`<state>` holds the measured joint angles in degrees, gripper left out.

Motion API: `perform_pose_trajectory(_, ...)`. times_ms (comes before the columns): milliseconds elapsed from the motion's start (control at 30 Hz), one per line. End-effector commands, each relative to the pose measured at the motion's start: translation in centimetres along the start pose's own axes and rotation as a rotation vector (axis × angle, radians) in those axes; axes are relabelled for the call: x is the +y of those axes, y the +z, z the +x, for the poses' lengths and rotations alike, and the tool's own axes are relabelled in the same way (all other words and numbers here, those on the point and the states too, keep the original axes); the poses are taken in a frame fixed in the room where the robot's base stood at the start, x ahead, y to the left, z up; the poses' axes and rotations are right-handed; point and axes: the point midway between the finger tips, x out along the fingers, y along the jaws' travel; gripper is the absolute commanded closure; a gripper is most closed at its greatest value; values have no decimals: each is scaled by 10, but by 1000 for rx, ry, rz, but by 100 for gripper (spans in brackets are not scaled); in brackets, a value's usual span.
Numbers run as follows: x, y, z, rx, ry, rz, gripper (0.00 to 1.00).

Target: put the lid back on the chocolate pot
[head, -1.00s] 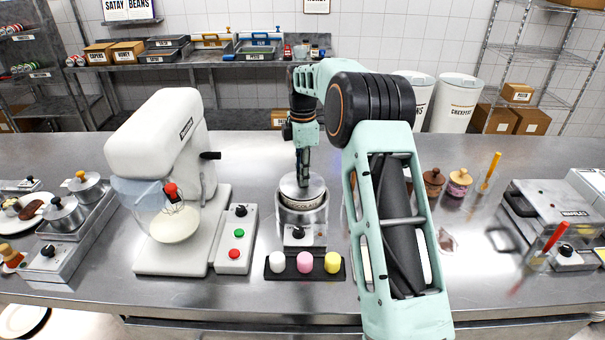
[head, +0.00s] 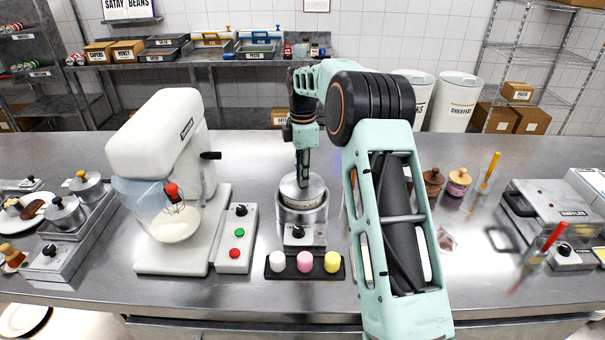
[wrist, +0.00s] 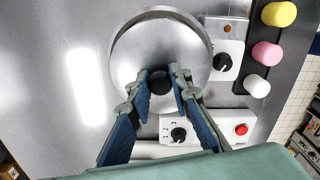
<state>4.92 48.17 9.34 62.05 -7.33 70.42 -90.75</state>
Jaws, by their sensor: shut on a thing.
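The steel chocolate pot (head: 302,214) sits in a warmer with a black dial, in the middle of the counter. Its round steel lid (head: 292,192) is at the pot's mouth. In the wrist view the lid (wrist: 135,50) fills the middle, with its black knob (wrist: 160,83) between the fingertips. My gripper (head: 302,182) points straight down and is shut on the knob; its fingers also show in the wrist view (wrist: 157,80). The lid hides the inside of the pot. I cannot tell whether the lid rests fully on the rim.
A white stand mixer (head: 165,150) and a button box (head: 236,240) stand to the left. A black tray (head: 318,274) with white, pink and yellow pieces lies in front. Lidded jars (head: 459,182) and a press (head: 560,208) are at right. The counter behind the pot is clear.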

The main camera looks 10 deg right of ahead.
Motion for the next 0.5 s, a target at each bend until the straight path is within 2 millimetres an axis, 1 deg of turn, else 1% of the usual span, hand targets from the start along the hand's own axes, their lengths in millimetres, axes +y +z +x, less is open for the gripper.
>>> perform_pose_trajectory(367,0,0,0,0,0,0,100)
perform_pose_trajectory(400,0,0,0,0,0,0,78)
perform_pose_trajectory(500,0,0,0,0,0,0,67)
